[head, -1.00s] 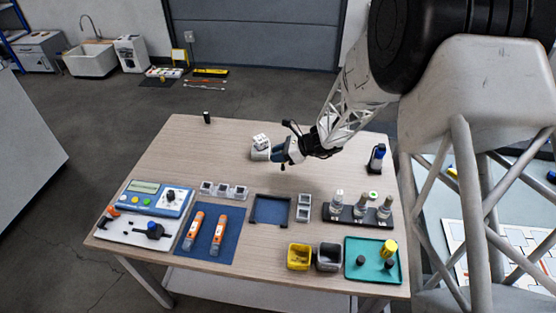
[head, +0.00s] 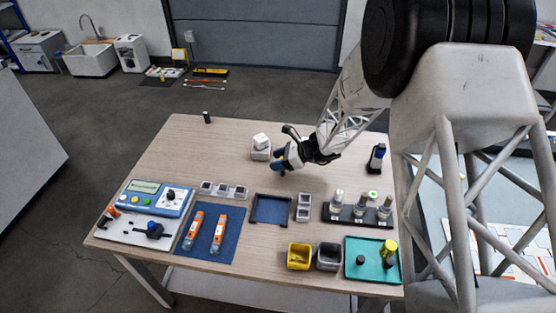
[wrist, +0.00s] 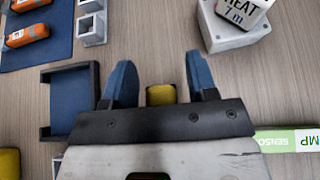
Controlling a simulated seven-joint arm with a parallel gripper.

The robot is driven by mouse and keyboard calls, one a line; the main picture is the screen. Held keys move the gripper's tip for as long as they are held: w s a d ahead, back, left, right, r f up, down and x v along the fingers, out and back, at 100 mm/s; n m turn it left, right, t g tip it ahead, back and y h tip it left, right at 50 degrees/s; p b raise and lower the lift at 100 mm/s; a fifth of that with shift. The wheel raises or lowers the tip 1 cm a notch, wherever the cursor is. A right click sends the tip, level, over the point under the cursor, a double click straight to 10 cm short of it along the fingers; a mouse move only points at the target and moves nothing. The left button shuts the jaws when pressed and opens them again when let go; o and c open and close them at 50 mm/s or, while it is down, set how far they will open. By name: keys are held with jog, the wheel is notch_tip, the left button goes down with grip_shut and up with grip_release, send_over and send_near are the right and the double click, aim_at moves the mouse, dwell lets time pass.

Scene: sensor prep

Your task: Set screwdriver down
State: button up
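My gripper (head: 276,161) is low over the back middle of the table, just right of a white block. In the wrist view its two blue fingers (wrist: 161,80) stand apart. A short yellow piece with a dark edge (wrist: 160,94) shows between them, with a gap on each side. It may be the screwdriver's handle, but most of it is hidden behind the gripper body. Whether it is lifted or rests on the table I cannot tell. No whole screwdriver shows clearly in either view.
A white cube (head: 261,140) sits on the white block (head: 260,154). A dark-rimmed blue tray (head: 271,224) lies in front. Two orange tools lie on a blue mat (head: 232,250). A bottle rack (head: 345,217) and green tray (head: 354,271) stand to the right. The left back is mostly clear.

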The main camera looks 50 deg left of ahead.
jog(key=shift+r, duration=0.2)
jog(key=v, duration=1.2)
jog(key=shift+f, duration=0.1)
dwell(0.8)
